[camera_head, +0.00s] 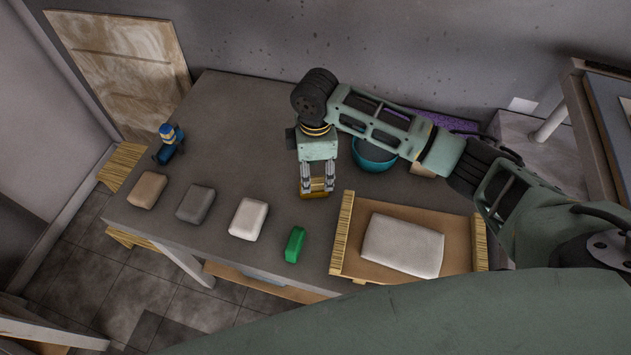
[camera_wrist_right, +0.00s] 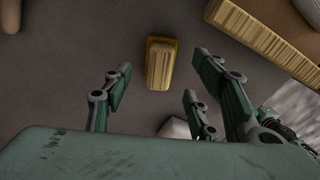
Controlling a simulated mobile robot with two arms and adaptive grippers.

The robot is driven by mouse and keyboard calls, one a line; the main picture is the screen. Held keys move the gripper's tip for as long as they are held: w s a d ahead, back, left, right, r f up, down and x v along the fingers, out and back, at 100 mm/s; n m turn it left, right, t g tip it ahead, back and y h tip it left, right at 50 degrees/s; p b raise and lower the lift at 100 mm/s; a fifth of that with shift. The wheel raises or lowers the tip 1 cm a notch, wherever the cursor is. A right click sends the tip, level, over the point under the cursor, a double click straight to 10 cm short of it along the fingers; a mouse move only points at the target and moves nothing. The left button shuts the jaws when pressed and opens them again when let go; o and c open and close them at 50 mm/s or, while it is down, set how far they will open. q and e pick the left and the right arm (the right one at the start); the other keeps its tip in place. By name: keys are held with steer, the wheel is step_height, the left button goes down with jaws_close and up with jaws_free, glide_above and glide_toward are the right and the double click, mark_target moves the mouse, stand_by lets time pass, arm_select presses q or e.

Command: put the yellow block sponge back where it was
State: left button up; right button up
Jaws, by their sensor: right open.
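The yellow block sponge (camera_head: 317,194) lies on the dark grey table, left of the wooden tray. My right gripper (camera_head: 318,180) is right above it, pointing down, and its fingers hide part of the sponge in the head view. In the right wrist view the sponge (camera_wrist_right: 161,65) lies ahead of the open fingers (camera_wrist_right: 163,88), with clear gaps on both sides. I see no finger touching it. My left gripper is not in view.
A tan block (camera_head: 147,190), grey block (camera_head: 195,204), white block (camera_head: 248,219) and green block (camera_head: 295,244) line the front edge. The wooden tray (camera_head: 367,266) holds a large pale block (camera_head: 402,246). A teal bowl (camera_head: 374,157) stands behind. The table's left middle is clear.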

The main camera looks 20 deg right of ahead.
mark_target(315, 180)
step_height(315, 180, up, 6)
steer(key=shift+f+b, duration=0.1)
steer(key=shift+b, duration=0.25)
stand_by(1.4)
